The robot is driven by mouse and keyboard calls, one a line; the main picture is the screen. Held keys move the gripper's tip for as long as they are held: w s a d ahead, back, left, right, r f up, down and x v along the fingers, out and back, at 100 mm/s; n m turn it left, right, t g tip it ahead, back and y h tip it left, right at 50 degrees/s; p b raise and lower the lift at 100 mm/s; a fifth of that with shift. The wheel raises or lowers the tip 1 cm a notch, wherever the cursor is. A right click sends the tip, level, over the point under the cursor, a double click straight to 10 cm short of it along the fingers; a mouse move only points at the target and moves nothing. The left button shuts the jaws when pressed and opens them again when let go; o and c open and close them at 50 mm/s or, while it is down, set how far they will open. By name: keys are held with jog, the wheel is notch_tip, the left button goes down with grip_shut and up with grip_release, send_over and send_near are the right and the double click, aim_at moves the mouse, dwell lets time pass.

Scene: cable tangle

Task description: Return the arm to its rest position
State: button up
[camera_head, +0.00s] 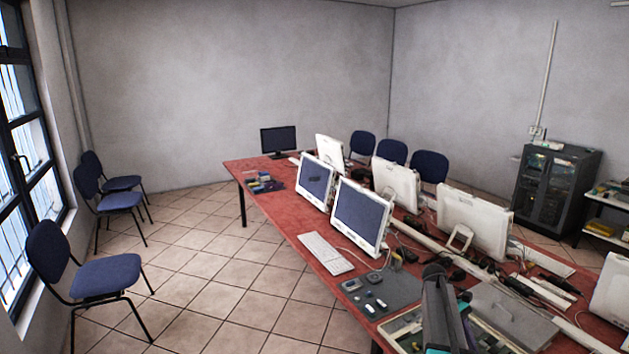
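A dark grey upright shape (440,308) rises from the bottom edge, right of centre, in front of the table. It may be part of my arm, but I cannot tell for sure. No gripper fingers can be made out, and I see nothing held. The long red table (290,215) runs from the lower right to the middle of the room. Cables (405,240) lie loosely among the monitors on it.
White monitors (360,214), a keyboard (326,253), a grey board with small parts (380,293) and a grey flat case (512,316) crowd the table. Blue chairs (105,275) line the left windows. A dark cabinet (555,187) stands at right. The tiled floor (215,280) left of the table is clear.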

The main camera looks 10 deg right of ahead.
jog(key=s+a+f+m+t+y, duration=0.15)
jog(key=a+f, duration=0.25)
jog(key=a, duration=1)
jog(key=s+a+f+m+t+y, duration=0.1)
jog(key=a+f+t, duration=0.25)
jog(key=a, duration=1.05)
jog(key=s+a+f+m+t+y, duration=0.1)
jog(key=a+f, duration=0.3)
jog(key=a, duration=0.9)
jog(key=s+f+g+b, duration=0.2)
jog(key=s+f+b, duration=0.4)
jog(key=s+f, duration=0.7)
jog(key=s+f+g+b, duration=0.3)
jog(key=s+f+b, duration=0.3)
jog(key=s+f, duration=0.7)
notch_tip(320, 180, down, 5)
jog(key=shift+a+r+b, duration=0.1)
jog(key=shift+a+b, duration=0.3)
jog(key=shift+d, duration=0.1)
